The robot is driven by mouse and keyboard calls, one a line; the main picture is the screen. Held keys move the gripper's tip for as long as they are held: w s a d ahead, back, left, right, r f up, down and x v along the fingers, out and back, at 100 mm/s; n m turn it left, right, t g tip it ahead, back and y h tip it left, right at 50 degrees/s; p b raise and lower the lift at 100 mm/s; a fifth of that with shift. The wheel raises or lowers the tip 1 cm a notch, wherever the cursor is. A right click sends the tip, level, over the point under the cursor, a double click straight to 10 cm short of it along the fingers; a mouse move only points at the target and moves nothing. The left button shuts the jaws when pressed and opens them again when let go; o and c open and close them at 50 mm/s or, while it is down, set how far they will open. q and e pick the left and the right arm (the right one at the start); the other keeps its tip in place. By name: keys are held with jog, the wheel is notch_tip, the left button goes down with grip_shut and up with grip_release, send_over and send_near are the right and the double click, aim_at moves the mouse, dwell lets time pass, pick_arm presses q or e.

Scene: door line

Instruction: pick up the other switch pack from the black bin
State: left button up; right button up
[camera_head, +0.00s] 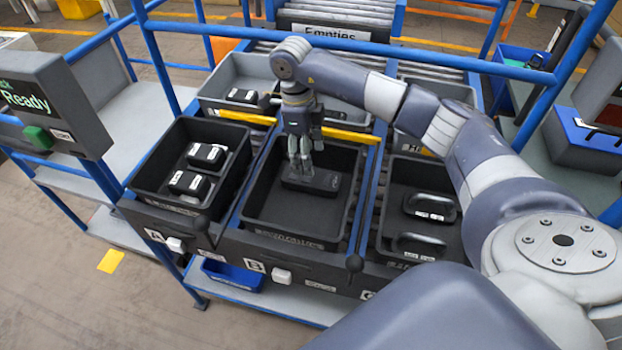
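Three black bins stand side by side. The middle black bin (296,237) holds one dark switch pack (321,184), lying flat toward its far side. My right gripper (300,170) points down into this bin, with its fingertips at the left part of the pack. I cannot tell whether the fingers grip it or only stand over it. The left black bin (157,170) holds two black packs with white labels, one at the back (206,155) and one in front (188,184). My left gripper is not in view.
The right bin (377,246) holds two black handle-shaped parts (430,206). Grey totes (232,75) stand behind, with a yellow bar (247,118) along their front. Blue rails (350,44) cross above, and a "Ready" screen (27,98) stands at left.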

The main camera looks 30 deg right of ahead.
aim_at(311, 181)
jog(key=shift+s+f, duration=0.15)
jog(key=shift+f, duration=0.35)
jog(key=shift+s+f, duration=0.15)
jog(key=shift+f, duration=0.35)
jog(key=f+p, duration=0.1)
jog(key=f, duration=0.1)
jog(key=f+p, duration=0.1)
jog(key=f, duration=0.2)
jog(key=shift+s+d, duration=0.15)
jog(key=shift+s, duration=0.05)
jog(key=shift+f, duration=0.45)
jog(key=c, duration=0.9)
